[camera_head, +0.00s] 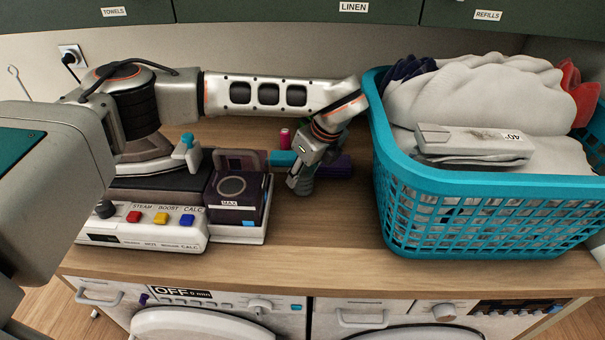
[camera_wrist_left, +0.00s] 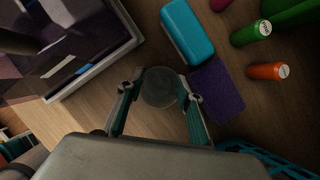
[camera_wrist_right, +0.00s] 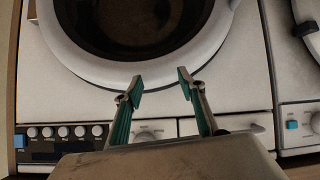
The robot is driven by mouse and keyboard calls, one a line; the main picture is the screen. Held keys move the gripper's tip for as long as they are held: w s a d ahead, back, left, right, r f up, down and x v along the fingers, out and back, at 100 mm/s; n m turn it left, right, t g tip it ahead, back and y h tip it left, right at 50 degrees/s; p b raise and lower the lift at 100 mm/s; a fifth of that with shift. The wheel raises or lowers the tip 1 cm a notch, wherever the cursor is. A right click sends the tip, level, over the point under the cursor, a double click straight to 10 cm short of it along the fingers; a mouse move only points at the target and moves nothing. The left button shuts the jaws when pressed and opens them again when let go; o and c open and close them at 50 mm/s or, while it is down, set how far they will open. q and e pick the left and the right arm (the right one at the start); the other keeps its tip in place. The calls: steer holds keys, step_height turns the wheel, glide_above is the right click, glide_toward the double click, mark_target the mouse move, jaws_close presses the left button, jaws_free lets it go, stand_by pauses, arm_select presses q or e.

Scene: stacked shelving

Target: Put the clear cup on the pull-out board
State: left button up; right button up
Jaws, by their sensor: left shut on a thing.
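The clear cup (camera_wrist_left: 159,88) shows in the left wrist view as a dim, see-through round shape between the fingertips of my left gripper (camera_wrist_left: 160,92). That gripper is shut on it, low over the wooden worktop. In the head view my left gripper (camera_head: 301,180) points down between the steam station and the laundry basket; the cup is hard to make out there. My right gripper (camera_wrist_right: 159,80) is open and empty in front of a white machine with a round door. I cannot make out the pull-out board in any view.
The steam station (camera_head: 150,222) with its dark tank (camera_head: 238,190) stands left of my left gripper. A turquoise laundry basket (camera_head: 480,215) stands right. A turquoise block (camera_wrist_left: 188,32), a purple block (camera_wrist_left: 216,88) and small bottles (camera_wrist_left: 251,33) lie close by. The worktop's front strip (camera_head: 310,262) is clear.

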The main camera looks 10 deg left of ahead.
arm_select(q)
steer(key=shift+f, duration=0.15)
steer(key=o, duration=0.5)
